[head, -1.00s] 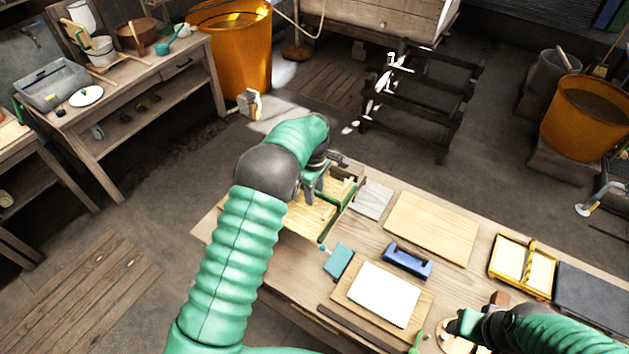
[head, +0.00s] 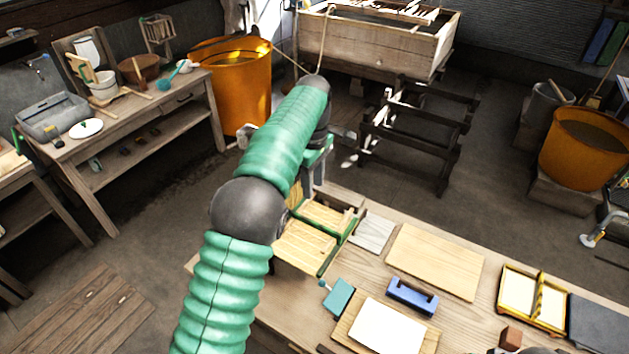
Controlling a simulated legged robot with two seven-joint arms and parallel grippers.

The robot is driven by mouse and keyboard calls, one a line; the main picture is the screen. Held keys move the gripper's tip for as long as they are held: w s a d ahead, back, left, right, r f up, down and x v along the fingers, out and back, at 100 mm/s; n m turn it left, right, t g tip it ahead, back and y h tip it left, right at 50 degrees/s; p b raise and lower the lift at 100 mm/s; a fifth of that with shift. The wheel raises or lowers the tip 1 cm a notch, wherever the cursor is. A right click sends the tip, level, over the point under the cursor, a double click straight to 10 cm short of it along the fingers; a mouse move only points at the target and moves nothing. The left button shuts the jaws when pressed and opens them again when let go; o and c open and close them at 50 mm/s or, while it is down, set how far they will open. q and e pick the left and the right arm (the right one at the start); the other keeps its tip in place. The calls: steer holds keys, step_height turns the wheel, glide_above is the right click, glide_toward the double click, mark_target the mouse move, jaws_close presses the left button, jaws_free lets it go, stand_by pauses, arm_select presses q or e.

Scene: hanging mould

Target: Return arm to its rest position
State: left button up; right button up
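My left arm (head: 285,130) has a green ribbed sleeve and a dark elbow. It reaches up and away over the far left end of the workbench. My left gripper (head: 320,172) is at its far end, above and behind the green-edged wooden mould (head: 305,245). The forearm hides much of the gripper, so its fingers and any hold are unclear. The mould stands on the workbench (head: 290,315). Only a small dark piece, perhaps of my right arm, shows at the bottom edge; the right gripper is out of view.
The bench holds a wooden board (head: 435,262), a blue tool (head: 412,296), a white slab (head: 387,328) and a yellow-framed tray (head: 532,298). A dark wooden rack (head: 418,130) and an orange tub (head: 232,85) stand beyond.

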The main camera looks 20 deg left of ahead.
arm_select(q)
steer(key=s+d+f+m+t, duration=0.15)
steer(key=s+f+m, duration=0.3)
steer(key=s, duration=0.45)
steer(key=s+d+f+m, duration=0.2)
steer(key=s+f+m, duration=0.2)
steer(key=s+m, duration=0.3)
steer(key=s+d+f+m+t, duration=0.15)
steer(key=s+f+m, duration=0.3)
steer(key=s, duration=0.55)
step_height(320, 180, down, 12)
steer(key=b, duration=1.2)
steer(key=shift+d+r, duration=0.2)
steer(key=shift+d, duration=0.25)
